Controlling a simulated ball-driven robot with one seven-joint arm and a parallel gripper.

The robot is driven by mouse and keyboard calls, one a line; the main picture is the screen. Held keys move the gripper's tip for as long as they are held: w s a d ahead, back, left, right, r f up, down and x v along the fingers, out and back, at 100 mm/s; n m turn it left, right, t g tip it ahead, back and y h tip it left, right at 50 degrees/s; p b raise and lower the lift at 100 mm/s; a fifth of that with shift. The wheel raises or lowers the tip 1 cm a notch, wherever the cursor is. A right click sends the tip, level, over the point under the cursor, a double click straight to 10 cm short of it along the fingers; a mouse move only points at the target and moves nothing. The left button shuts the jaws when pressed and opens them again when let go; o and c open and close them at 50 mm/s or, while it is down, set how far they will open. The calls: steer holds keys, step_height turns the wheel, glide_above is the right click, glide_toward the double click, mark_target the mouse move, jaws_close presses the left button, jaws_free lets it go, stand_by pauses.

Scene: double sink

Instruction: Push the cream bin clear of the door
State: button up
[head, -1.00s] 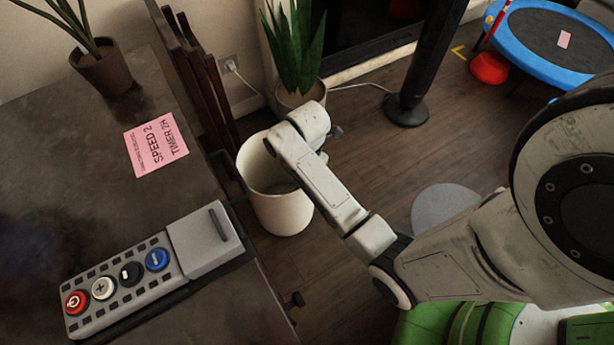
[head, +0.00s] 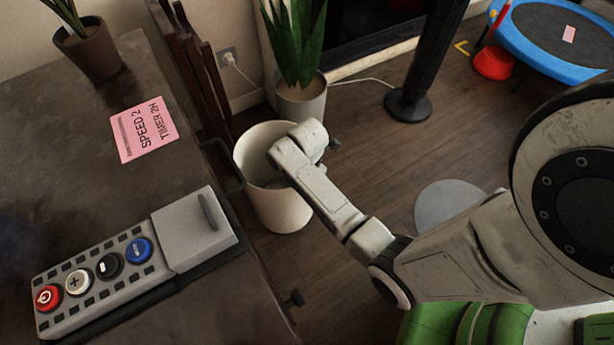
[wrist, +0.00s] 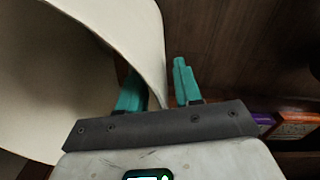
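The cream bin (head: 284,211) stands upright on the wood floor, close beside the dark counter's right edge. In the head view my forearm reaches across its right rim, and my gripper's fingers are hidden there. In the wrist view the bin's pale wall (wrist: 135,28) fills the upper left. My gripper (wrist: 158,88) shows two teal fingers held apart. The bin's rim comes down between them, with the left finger on the bin's side and the right finger against dark floor. Whether either finger touches the wall I cannot tell. I cannot clearly make out the door.
The dark counter (head: 75,195) carries a button panel (head: 100,272) and a pink note (head: 144,130). A potted plant (head: 301,102) stands just behind the bin. A black column (head: 408,105) stands farther right, with open floor and a grey round mat (head: 448,204) in front.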

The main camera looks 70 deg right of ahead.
steer(key=shift+f, duration=0.75)
jaws_close()
stand_by(1.0)
